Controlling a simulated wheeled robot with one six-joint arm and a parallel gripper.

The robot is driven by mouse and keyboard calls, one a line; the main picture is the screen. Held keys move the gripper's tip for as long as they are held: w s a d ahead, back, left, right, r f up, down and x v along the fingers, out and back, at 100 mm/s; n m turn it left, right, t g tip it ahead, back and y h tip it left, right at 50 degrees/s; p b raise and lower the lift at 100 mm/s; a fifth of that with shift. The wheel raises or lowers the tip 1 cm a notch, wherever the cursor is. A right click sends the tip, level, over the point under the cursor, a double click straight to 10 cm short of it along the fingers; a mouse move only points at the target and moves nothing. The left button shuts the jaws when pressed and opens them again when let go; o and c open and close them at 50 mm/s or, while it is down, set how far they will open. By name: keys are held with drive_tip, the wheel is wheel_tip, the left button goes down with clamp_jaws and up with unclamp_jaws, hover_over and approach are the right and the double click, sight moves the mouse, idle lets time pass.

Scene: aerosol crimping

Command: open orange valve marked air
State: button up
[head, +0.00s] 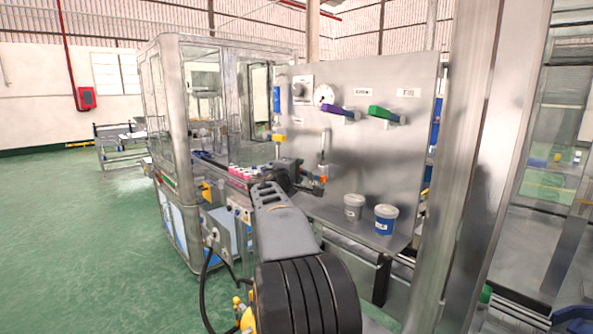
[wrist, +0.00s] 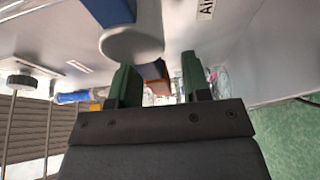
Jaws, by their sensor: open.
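I cannot tell whether either finger touches the handle.
The steel panel (head: 385,165) also carries a purple lever (head: 338,110), a green lever (head: 384,113) and a yellow handle (head: 279,138). Two tubs, grey-lidded (head: 354,206) and blue-labelled (head: 385,220), stand on the shelf below.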

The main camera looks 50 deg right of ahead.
clamp_jaws()
idle(0.3)
